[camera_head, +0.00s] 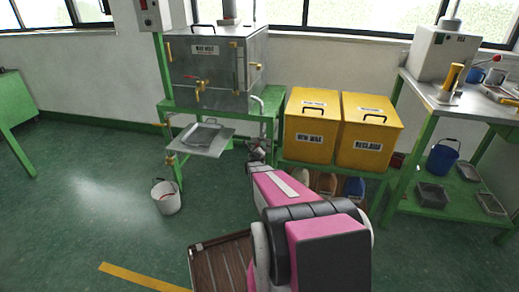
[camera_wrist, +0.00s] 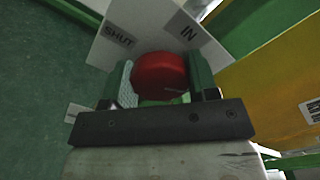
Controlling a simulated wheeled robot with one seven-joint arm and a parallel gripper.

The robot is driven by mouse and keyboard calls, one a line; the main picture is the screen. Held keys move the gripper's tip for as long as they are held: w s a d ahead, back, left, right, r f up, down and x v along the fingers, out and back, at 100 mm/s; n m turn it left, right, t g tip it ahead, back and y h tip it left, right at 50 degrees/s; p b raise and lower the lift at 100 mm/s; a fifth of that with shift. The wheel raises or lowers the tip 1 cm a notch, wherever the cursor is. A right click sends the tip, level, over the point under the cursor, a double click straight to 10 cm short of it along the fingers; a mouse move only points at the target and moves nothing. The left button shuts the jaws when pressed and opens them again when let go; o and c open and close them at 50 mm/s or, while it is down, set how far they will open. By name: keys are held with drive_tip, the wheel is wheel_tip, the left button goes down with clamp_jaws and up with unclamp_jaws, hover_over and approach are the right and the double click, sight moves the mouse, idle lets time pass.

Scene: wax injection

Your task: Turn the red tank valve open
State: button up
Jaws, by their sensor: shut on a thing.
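A round red valve knob (camera_wrist: 160,74) sits between the two fingers of my gripper (camera_wrist: 163,88) in the wrist view. The fingers are shut on it from both sides. A pale plate behind the knob carries a SHUT label (camera_wrist: 118,35) and an IN label (camera_wrist: 188,33). In the head view my gripper (camera_head: 258,151) is low beside the green stand, just left of the yellow bins. The knob is too small and covered to make out there. The metal wax tank (camera_head: 215,75) stands on the green stand, with a small red handle on its front.
Two yellow bins, NEW WAX (camera_head: 309,150) and another (camera_head: 366,153), stand right of my gripper. A tray (camera_head: 200,140) juts out below the tank. A white bucket (camera_head: 166,197) stands on the floor. A green workbench (camera_head: 440,115) is at the right.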

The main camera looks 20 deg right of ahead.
drive_tip(key=shift+s+f+m, duration=0.1)
drive_tip(key=shift+m, duration=2.2)
drive_tip(key=o, duration=0.9)
drive_tip(key=shift+o, duration=0.2)
drive_tip(key=shift+a, duration=0.1)
drive_tip(key=v, duration=1)
drive_tip(key=shift+s+a, duration=0.2)
drive_tip(key=shift+s, duration=0.1)
